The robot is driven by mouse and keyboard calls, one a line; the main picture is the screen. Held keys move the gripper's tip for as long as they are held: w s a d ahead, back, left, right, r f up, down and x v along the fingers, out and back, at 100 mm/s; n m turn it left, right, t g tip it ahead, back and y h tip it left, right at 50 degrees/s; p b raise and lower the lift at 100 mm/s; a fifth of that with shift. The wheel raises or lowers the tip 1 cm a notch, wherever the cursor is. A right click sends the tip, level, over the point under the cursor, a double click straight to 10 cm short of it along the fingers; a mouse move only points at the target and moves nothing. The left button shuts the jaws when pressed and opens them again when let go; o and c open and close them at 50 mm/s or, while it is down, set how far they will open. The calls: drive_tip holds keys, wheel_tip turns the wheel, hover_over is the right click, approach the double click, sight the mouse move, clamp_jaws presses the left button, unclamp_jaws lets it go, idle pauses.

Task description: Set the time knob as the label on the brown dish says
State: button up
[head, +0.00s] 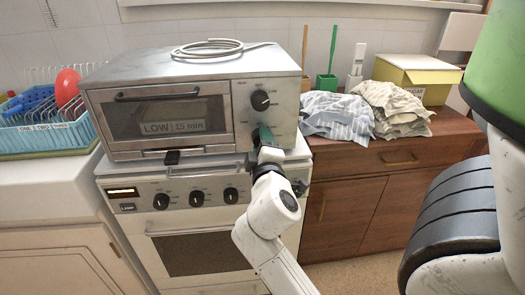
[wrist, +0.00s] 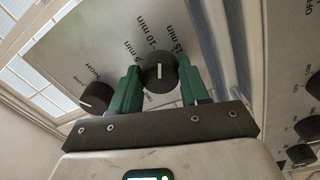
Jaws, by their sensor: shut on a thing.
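The time knob (wrist: 160,72) is black and round with a white line, on the toaster oven's grey panel. Marks reading 5 min, 10 min and 15 min are printed around it. The white line stands roughly upright in the wrist view; I cannot tell exactly which mark it meets. My gripper (wrist: 158,85) has its green fingers on both sides of the knob, shut on it. In the head view my gripper (head: 264,136) covers this knob. A label (head: 172,127) behind the oven window reads LOW | 15 min; the dish bearing it is hard to make out.
The toaster oven (head: 165,66) stands on a white stove (head: 155,222). Another black knob (head: 260,100) sits above my gripper. Stove knobs (head: 196,198) lie below. Folded cloths (head: 335,118) and a yellow box (head: 418,72) are on the brown dresser (head: 385,155) at right.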

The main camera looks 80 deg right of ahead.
drive_tip(key=m+b, duration=0.3)
drive_tip(key=m, duration=0.3)
drive_tip(key=shift+f+b, duration=0.2)
drive_tip(key=shift+b, duration=0.15)
drive_tip(key=shift+m, duration=0.4)
drive_tip(key=o, duration=1.1)
drive_tip(key=shift+c, duration=0.2)
drive_tip(key=shift+r, duration=0.1)
drive_tip(key=shift+a, duration=0.1)
drive_tip(key=b+v, duration=0.1)
drive_tip(key=v, duration=0.9)
drive_tip(key=shift+a, duration=0.35)
